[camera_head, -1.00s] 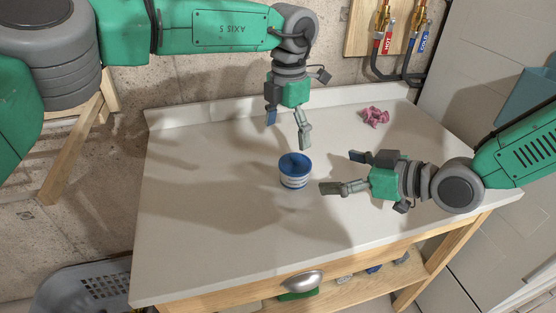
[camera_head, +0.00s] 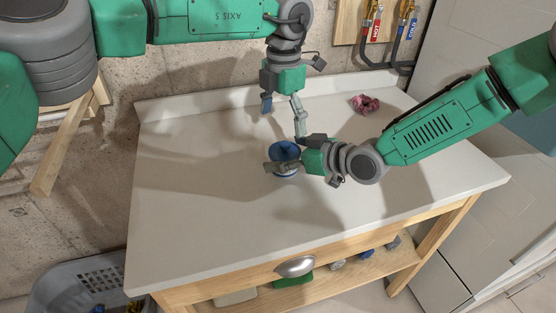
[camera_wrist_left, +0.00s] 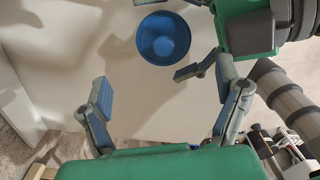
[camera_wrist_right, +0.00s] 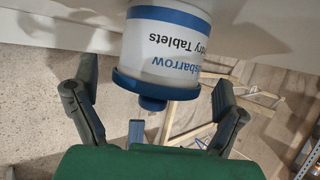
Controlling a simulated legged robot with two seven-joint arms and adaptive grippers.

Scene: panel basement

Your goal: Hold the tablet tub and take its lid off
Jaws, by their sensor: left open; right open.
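The tablet tub stands upright on the worktop with its blue lid (camera_head: 286,149) on; the right gripper partly hides it. In the right wrist view the tub (camera_wrist_right: 165,42) appears upside down, with white label, blue bands and knobbed lid. My right gripper (camera_head: 283,154) is open, its fingers on either side of the tub; a gap shows beside the tub in the right wrist view, so I see no firm grip. My left gripper (camera_head: 283,118) is open and empty, pointing down above and behind the tub. The left wrist view shows the lid (camera_wrist_left: 163,38) from above, beyond its fingers.
A crumpled pink cloth (camera_head: 365,104) lies at the back right of the worktop (camera_head: 200,220). Hot and cold pipes (camera_head: 390,40) are on the wall behind. A grey basket (camera_head: 85,285) stands at lower left. The worktop's left and front are clear.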

